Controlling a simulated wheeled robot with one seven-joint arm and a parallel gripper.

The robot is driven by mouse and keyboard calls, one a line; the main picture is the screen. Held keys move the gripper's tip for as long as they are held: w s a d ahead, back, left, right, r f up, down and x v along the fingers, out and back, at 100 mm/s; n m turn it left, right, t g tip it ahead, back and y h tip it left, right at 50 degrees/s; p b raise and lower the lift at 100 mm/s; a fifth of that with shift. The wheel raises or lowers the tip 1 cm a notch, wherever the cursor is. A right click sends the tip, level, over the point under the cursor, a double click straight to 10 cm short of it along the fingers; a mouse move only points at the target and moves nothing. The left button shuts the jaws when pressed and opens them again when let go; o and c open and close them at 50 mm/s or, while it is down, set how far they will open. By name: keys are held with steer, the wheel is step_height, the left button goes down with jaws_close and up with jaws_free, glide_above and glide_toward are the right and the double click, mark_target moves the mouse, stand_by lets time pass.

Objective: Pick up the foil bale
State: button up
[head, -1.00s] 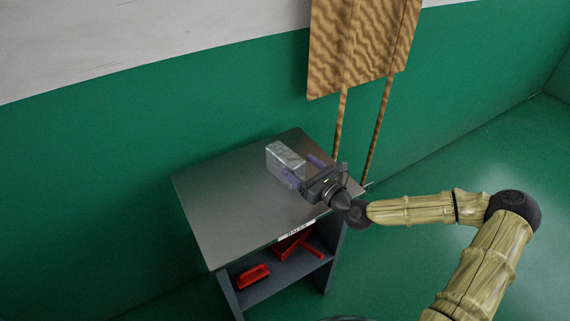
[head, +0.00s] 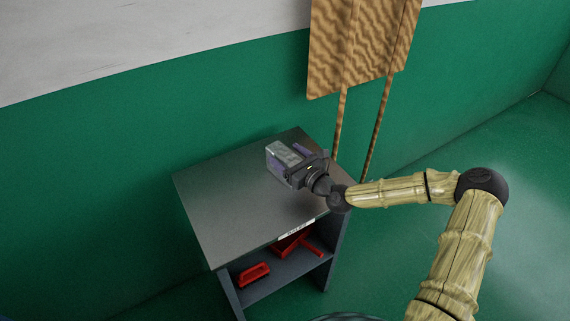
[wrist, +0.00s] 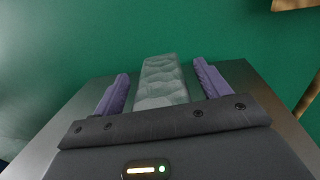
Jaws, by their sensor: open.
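The foil bale (head: 280,155) is a silvery, crinkled block on the grey top of the small cabinet, toward its back right part. In the wrist view the bale (wrist: 162,82) stands between my two purple fingers, with a gap on each side. My gripper (head: 290,160) is open around the bale, its palm just behind the near end of it. In the wrist view my gripper (wrist: 161,92) shows no finger touching the bale. The bale's lower part is hidden by the gripper in the head view.
The cabinet top (head: 225,200) is bare to the left and front. A label (head: 297,229) is on its front edge. Red items (head: 254,274) lie on the shelf below. A wood-patterned board (head: 360,45) on two poles stands behind, by the green wall (head: 100,170).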

stand_by(0.4)
steer(key=c, duration=1.2)
steer(key=shift+r, duration=0.2)
step_height(320, 180, up, 10)
steer(key=shift+f, duration=0.15)
